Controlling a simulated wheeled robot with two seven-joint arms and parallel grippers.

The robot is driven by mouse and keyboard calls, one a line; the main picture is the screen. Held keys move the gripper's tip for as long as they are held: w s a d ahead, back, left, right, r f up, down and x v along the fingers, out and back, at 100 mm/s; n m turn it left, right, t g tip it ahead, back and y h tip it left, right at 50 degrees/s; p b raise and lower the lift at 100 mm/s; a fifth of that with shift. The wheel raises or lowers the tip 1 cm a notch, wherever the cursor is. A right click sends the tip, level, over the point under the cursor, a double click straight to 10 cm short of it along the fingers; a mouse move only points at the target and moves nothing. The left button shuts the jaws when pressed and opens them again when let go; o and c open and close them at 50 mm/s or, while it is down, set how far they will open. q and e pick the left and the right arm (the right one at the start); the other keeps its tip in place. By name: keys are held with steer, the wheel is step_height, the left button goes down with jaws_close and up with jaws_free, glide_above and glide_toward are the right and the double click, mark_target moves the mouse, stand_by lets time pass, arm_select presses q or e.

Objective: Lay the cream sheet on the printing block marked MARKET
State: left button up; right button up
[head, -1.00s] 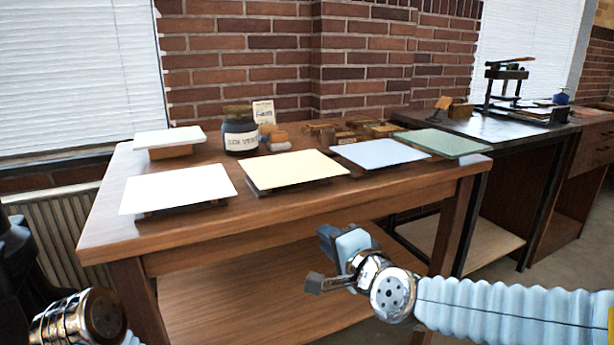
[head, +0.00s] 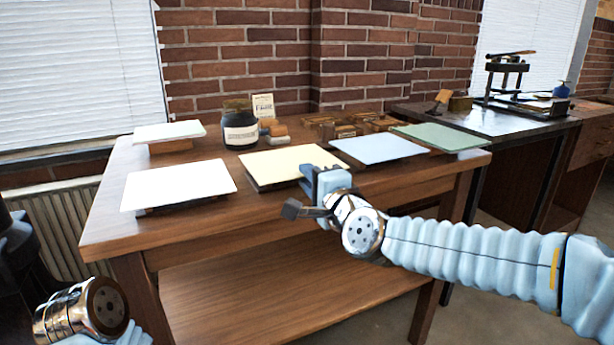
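The cream sheet (head: 278,164) lies flat on a dark low support at the middle of the wooden table, its front edge overhanging the support. My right gripper (head: 305,197) is open and empty, by the sheet's front right corner, which it partly covers in the view. I cannot tell whether it touches the sheet. My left gripper is not in view; only part of my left arm (head: 85,310) shows at lower left. No MARKET marking is readable on any block.
White (head: 178,183), blue (head: 378,149) and green (head: 440,137) sheets lie on supports nearby. A smaller white sheet (head: 168,131) rests on a wooden block. A dark labelled jar (head: 240,130) and several small wooden blocks (head: 345,125) stand behind. A hand press (head: 505,75) stands on the right bench.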

steer(key=shift+w+a, duration=0.15)
steer(key=shift+w, duration=0.2)
jaws_close()
steer(key=s+d+r+p, duration=0.2)
steer(key=s+r+p, duration=0.1)
steer(key=s+r, duration=0.3)
steer(key=shift+s+d, duration=0.25)
steer(key=shift+d, duration=0.05)
stand_by(0.9)
